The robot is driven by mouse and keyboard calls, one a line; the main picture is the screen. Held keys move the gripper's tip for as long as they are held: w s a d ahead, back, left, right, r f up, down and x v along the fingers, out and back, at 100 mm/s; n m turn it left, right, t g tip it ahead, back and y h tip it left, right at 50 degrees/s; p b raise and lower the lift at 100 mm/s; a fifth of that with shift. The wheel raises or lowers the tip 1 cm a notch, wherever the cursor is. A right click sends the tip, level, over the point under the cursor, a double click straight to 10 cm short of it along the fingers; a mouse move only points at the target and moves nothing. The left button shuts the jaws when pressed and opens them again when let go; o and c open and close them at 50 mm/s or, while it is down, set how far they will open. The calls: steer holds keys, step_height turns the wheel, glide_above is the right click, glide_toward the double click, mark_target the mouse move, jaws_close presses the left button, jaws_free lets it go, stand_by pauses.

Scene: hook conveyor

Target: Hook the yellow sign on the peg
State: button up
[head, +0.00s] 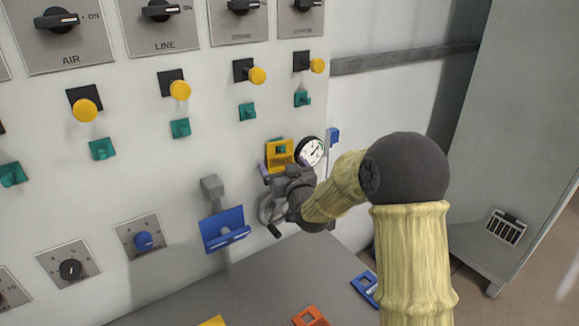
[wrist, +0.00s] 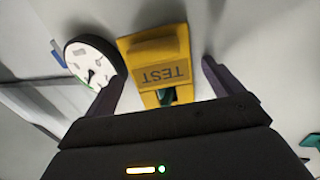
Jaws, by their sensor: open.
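The yellow sign (head: 279,154), lettered TEST, is against the white panel beside the round gauge. It also shows in the wrist view (wrist: 156,52), with the lettering upside down. A teal peg (head: 281,149) shows in the sign's opening, and part of it is visible there in the wrist view (wrist: 167,96). The sign appears to hang on this peg; the exact contact is hidden. My gripper (head: 284,167) is at the sign with its fingers spread, one on each side. In the wrist view, gaps show between the sign and both fingers.
The gauge (head: 311,151) is close to my gripper's right. Several teal pegs and yellow knobs (head: 180,90) stick out of the panel. A blue holder (head: 224,231) juts out at lower left. An orange tag (head: 310,316) and a blue tag (head: 365,288) lie on the grey surface below.

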steer(key=shift+s, duration=0.1)
steer(key=shift+s, duration=0.3)
steer(key=b+v, duration=0.4)
steer(key=v, duration=1.2)
steer(key=shift+s+d, duration=0.25)
steer(key=shift+s, duration=0.05)
steer(key=shift+f, duration=0.1)
steer(key=s+d+f+m+g+h+p, duration=0.2)
steer(key=s+d+f+g+h+p, duration=0.35)
steer(key=d+g, duration=0.2)
steer(key=s+d+f+m+g+p, duration=0.1)
steer(key=s+d+f+g+p, duration=0.1)
steer(key=s+g, duration=0.5)
steer(key=s+d+p, duration=0.1)
steer(key=s, duration=0.3)
steer(key=shift+s+d+f+m, duration=0.2)
steer(key=shift+s+d+m, duration=0.05)
steer(key=shift+m, duration=0.15)
